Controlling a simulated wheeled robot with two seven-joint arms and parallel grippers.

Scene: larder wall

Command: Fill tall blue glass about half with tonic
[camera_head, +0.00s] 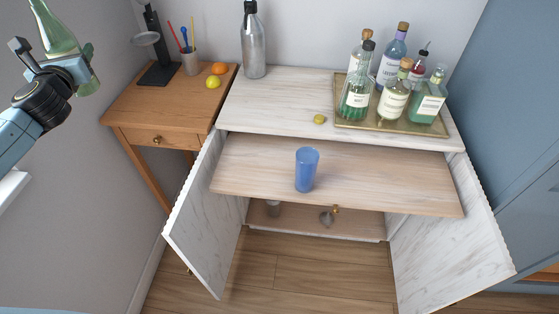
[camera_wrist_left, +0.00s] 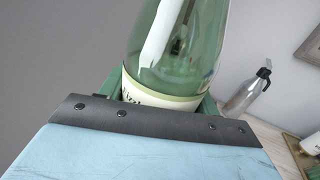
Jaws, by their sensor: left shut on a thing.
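The tall blue glass (camera_head: 306,170) stands upright on the pull-out wooden shelf of the cabinet. My left gripper (camera_head: 72,72) is at the upper left, shut on a green glass bottle (camera_head: 56,32), high above and left of the side table and far from the glass. In the left wrist view the green bottle (camera_wrist_left: 180,50) fills the middle, with part of a pale label showing; its wording is too cut off to name the contents. The bottle's top end is out of the head view. My right gripper is not in view.
The side table (camera_head: 150,105) holds fruit, a cup of stirrers and a dark stand. Both cabinet doors (camera_head: 205,215) are open. The pull-out shelf (camera_head: 400,185) is clear around the glass.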

